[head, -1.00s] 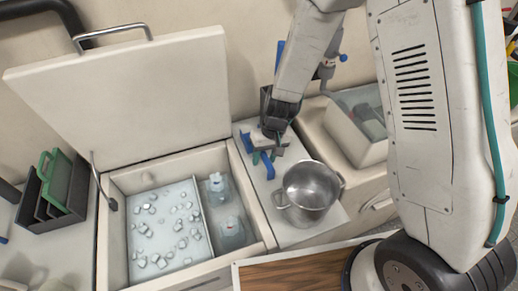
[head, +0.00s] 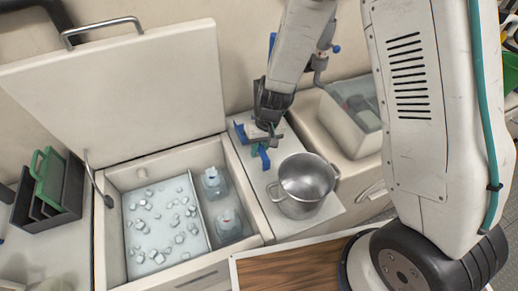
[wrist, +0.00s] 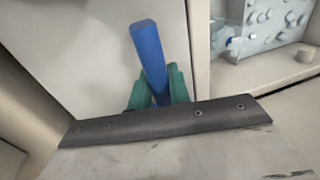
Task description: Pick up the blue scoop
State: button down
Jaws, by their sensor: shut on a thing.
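The blue scoop (head: 264,157) is at the pale counter strip between the open icebox and the metal pot. Its blue bar-like handle (wrist: 147,55) stands out between the teal fingers in the wrist view. My gripper (head: 263,148) points down over the counter and is shut on this handle. The fingers (wrist: 158,90) touch it on both sides in the wrist view. More blue (head: 241,133) shows just left of the gripper. The rest of the scoop is hidden by the gripper, and I cannot tell whether it rests on the counter.
A metal pot (head: 306,184) stands close on the right. The icebox (head: 160,262) on the left is open, with ice and bottles inside, its lid (head: 130,95) raised behind. A clear-lidded bin (head: 352,125) stands at the back right. A dark rack (head: 50,190) stands at far left.

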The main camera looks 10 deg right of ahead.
notch_tip(320, 180, up, 17)
jog(key=shift+f, duration=0.1)
dwell(0.6)
